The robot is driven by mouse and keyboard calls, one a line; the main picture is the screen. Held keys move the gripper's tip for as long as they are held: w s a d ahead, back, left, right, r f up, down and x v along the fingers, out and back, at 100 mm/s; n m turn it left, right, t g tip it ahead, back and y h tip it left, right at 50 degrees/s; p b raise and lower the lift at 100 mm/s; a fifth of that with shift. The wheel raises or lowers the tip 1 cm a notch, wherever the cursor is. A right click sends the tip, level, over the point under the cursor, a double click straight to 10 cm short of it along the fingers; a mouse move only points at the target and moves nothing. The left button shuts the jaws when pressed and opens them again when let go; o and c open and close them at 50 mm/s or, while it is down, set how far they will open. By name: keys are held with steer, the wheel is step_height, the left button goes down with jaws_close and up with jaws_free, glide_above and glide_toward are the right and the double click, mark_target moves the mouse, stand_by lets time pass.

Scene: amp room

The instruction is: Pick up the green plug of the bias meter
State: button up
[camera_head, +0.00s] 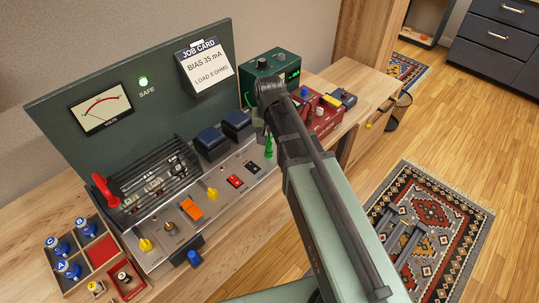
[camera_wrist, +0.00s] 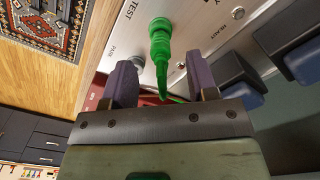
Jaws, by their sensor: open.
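The green plug (camera_head: 268,147) stands upright on the amp's pale panel, left of my arm in the head view. In the wrist view the green plug (camera_wrist: 160,45) shows its round collar at the panel, with a tapered tail and thin green cord running toward my gripper. My gripper (camera_wrist: 160,68) is open, with a purple-grey finger on each side of the plug and visible gaps between. I cannot tell how deep the fingers reach along it. In the head view my arm hides most of the gripper. A dark green box (camera_head: 267,62), seemingly the bias meter, stands behind.
Dark blue capped blocks (camera_head: 211,142) stand close left of the plug. A red box (camera_head: 322,118) with knobs is behind my arm. A job card (camera_head: 204,67) hangs on the green back panel. A wooden tray (camera_head: 104,252) of tubes is at lower left.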

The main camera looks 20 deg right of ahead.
mark_target(269, 141)
step_height(269, 141, down, 6)
steer(key=b, duration=0.5)
steer(key=shift+w+r, duration=0.15)
steer(key=shift+r, duration=0.35)
steer(key=shift+c, duration=0.3)
jaws_close()
